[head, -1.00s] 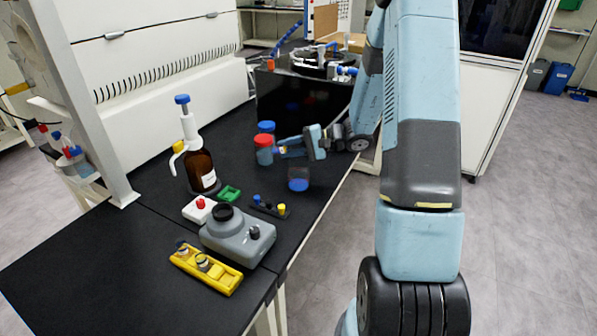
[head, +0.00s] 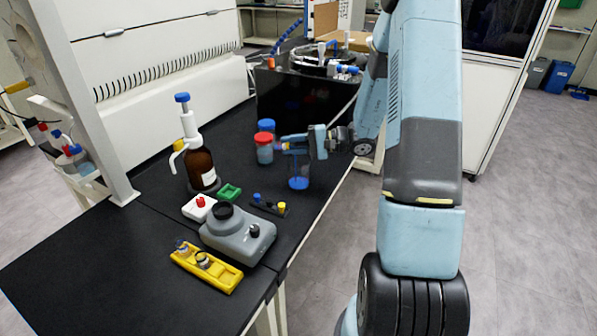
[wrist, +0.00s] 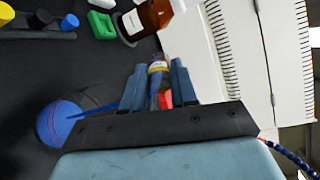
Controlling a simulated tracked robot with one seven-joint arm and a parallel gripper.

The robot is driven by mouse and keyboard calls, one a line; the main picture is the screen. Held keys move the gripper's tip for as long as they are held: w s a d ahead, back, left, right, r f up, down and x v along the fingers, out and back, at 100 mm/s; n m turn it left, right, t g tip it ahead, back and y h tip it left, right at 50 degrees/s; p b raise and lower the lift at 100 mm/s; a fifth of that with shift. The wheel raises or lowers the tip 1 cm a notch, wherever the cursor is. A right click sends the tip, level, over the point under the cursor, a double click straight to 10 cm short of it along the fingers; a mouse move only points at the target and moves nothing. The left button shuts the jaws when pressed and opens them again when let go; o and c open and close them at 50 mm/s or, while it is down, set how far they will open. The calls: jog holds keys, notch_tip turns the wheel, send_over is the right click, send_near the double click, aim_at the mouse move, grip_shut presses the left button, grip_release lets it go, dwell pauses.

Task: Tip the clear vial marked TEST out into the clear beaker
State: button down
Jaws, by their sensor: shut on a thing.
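My gripper (head: 290,145) is shut on the small clear vial (wrist: 157,68), which has a yellowish band and shows between the two fingers in the wrist view. Its TEST marking is not readable. The clear beaker (head: 298,174) stands on the black bench below my gripper, with blue liquid in its bottom. A thin blue streak runs down from the gripper into the beaker in the head view. In the wrist view a blue streak also reaches the beaker (wrist: 60,123). The vial's mouth and how much it holds are hidden.
A red-capped jar (head: 264,149) and a blue-capped jar (head: 267,126) stand just left of my gripper. A brown dispenser bottle (head: 201,167), a small black rack (head: 268,206), a grey device (head: 238,233) and a yellow vial holder (head: 206,270) stand nearer on the bench.

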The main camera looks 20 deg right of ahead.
jog(key=shift+r+y+p, duration=0.35)
jog(key=shift+r+y, duration=0.3)
jog(key=shift+y, duration=0.05)
dwell(0.4)
jog(key=shift+d+t+y+p, duration=0.15)
jog(key=shift+t+y+p, duration=0.25)
jog(key=shift+y, duration=0.1)
dwell(0.5)
jog(key=shift+r, duration=0.1)
jog(key=shift+h, duration=0.4)
jog(key=shift+a+f+g+h, duration=0.2)
jog(key=shift+f+g+h, duration=0.3)
jog(key=shift+f+h, duration=0.5)
jog(key=shift+w+a+r+h, duration=0.1)
jog(key=shift+w+a+h, duration=0.05)
jog(key=shift+a+h, duration=0.3)
jog(key=shift+d, duration=0.1)
